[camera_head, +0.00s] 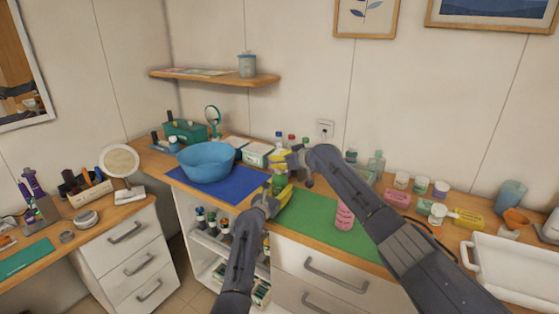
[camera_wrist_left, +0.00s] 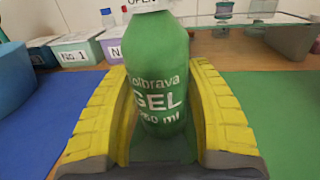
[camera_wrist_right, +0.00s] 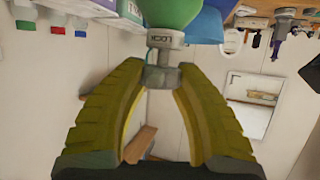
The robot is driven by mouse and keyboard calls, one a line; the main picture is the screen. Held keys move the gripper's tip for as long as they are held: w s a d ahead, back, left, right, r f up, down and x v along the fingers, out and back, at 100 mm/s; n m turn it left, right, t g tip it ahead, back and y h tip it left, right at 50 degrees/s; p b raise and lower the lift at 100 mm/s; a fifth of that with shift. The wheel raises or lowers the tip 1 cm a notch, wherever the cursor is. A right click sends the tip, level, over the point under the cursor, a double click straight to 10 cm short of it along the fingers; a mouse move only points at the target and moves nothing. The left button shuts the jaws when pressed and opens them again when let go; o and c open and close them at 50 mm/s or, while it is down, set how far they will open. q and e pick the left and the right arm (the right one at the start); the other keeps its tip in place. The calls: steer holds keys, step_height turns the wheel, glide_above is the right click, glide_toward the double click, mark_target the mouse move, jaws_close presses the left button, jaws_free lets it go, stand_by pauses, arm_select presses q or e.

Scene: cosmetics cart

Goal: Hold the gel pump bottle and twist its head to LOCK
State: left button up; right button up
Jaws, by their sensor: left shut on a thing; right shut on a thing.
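The green gel pump bottle (camera_head: 279,181) stands upright where the blue and green mats meet. In the left wrist view the bottle (camera_wrist_left: 160,100) shows its "GEL" label, with "OPEN" on the white collar (camera_wrist_left: 142,4) at the top edge. My left gripper (camera_head: 278,192) is shut on the bottle's body, one yellow finger on each side. My right gripper (camera_head: 283,160) is above it, shut on the grey pump head (camera_wrist_right: 162,75). The right wrist view sees the bottle upside down, with "LOCK" on its side of the collar (camera_wrist_right: 165,39).
A blue bowl (camera_head: 206,161) stands on the blue mat (camera_head: 232,187) to the left. A pink bottle (camera_head: 345,214) stands on the green mat (camera_head: 310,219) to the right. Labelled boxes (camera_wrist_left: 75,50) and small bottles stand behind. A white tray (camera_head: 500,270) is at far right.

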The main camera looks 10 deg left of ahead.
steer(key=o, duration=1.2)
steer(key=shift+d, duration=0.1)
steer(key=shift+v, duration=5.9)
steer(key=shift+s, duration=0.1)
arm_select(q)
steer(key=o, duration=1.5)
steer(key=shift+c, duration=0.2)
